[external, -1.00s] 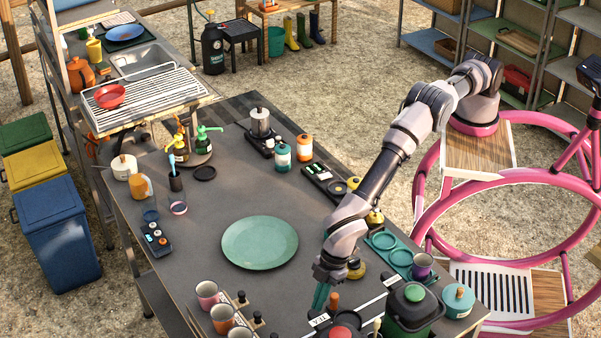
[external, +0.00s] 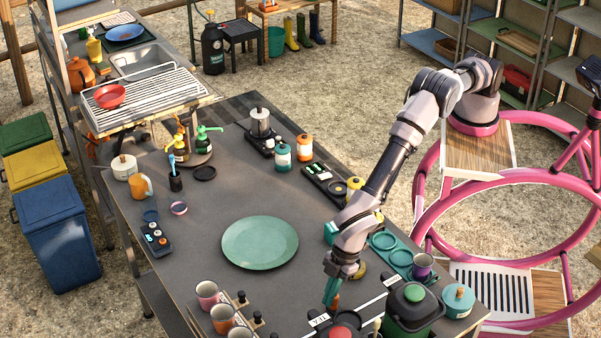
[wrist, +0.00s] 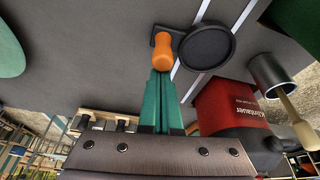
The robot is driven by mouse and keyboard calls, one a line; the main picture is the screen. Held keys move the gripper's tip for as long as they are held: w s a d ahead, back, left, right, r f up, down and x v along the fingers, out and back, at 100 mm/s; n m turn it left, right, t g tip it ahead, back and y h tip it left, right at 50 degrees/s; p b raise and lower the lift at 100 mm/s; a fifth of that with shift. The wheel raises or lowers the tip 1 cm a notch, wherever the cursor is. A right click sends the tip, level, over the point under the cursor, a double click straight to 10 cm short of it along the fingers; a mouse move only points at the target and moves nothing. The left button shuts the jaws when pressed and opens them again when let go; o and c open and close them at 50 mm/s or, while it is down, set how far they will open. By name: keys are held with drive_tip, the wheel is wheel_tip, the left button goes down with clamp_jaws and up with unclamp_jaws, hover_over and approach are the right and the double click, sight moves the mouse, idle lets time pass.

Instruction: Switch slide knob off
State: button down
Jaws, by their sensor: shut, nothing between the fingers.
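An orange knob (wrist: 163,50) stands on a small dark base beside a round black disc (wrist: 208,47) in the wrist view; it looks like the slide knob. In the external view the orange knob (external: 336,301) is small and partly hidden by my gripper (external: 329,305). My gripper (wrist: 160,73) has teal fingers pressed together with nothing between them. The fingertips are right at the near end of the orange knob. I cannot tell whether they touch it or which position it is in.
A red can (wrist: 230,108) and a dark green bin (external: 412,312) stand close to the right. Several mugs (external: 207,293) and a wooden rack with dark pegs (external: 258,317) are to the left. A green plate (external: 260,243) lies mid-table, with bare table around it.

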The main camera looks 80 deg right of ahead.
drive_tip(key=s+d, duration=0.8)
drive_tip(key=shift+s+d, duration=0.1)
drive_tip(key=shift+d, duration=0.05)
drive_tip(key=shift+f, duration=0.1)
drive_tip(key=w+a, duration=0.1)
drive_tip(key=a, duration=0.1)
drive_tip(key=w+a, duration=0.1)
drive_tip(key=shift+w+a+r, duration=0.2)
drive_tip(key=shift+w+a, duration=0.15)
drive_tip(key=v, duration=1)
drive_tip(key=shift+d+r, duration=0.1)
drive_tip(key=shift+d, duration=0.05)
